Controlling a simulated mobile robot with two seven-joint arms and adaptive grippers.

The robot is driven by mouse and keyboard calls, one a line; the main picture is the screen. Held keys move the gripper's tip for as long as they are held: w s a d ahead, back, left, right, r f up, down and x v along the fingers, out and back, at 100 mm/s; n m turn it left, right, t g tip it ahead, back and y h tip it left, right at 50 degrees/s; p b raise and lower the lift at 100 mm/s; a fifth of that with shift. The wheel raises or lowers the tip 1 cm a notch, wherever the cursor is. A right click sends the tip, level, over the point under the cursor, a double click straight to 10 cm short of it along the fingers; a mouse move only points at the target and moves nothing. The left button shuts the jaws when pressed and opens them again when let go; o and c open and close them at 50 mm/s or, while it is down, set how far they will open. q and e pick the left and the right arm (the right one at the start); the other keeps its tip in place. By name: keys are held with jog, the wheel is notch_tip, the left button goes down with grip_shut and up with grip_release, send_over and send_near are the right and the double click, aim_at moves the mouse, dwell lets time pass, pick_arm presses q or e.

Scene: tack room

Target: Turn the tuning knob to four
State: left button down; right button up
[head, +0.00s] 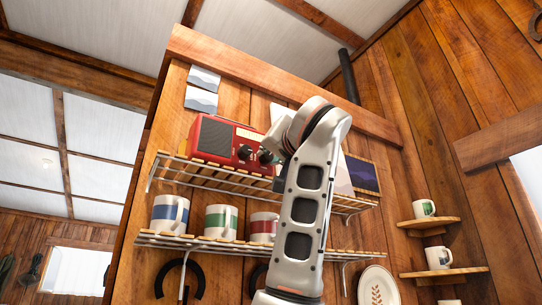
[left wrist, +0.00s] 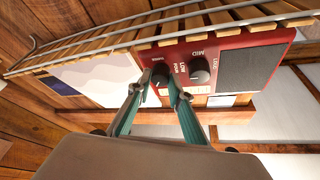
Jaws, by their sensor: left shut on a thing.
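A red radio (head: 212,138) with a grey speaker grille stands on the upper slatted shelf. In the left wrist view the radio (left wrist: 228,41) appears upside down. My left gripper (head: 262,152) is at the radio's front. Its two teal fingers (left wrist: 163,82) are shut on a dark knob (left wrist: 160,75), which they partly hide. A second dark knob (left wrist: 199,70) is free beside it, nearer the grille, with small lettering around it. The gripped knob's scale and pointer are too small and covered to read. My right gripper is not in view.
The upper wire-and-slat shelf (head: 170,168) holds the radio. Mugs with blue, green (head: 221,221) and red bands stand on the shelf below. A dark picture (head: 362,174) is right of my arm. Small corner shelves (head: 428,223) hold more mugs.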

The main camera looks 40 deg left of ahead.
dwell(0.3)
pick_arm(q)
jog(key=c, duration=1.8)
grip_release()
jog(key=shift+v, duration=3.75)
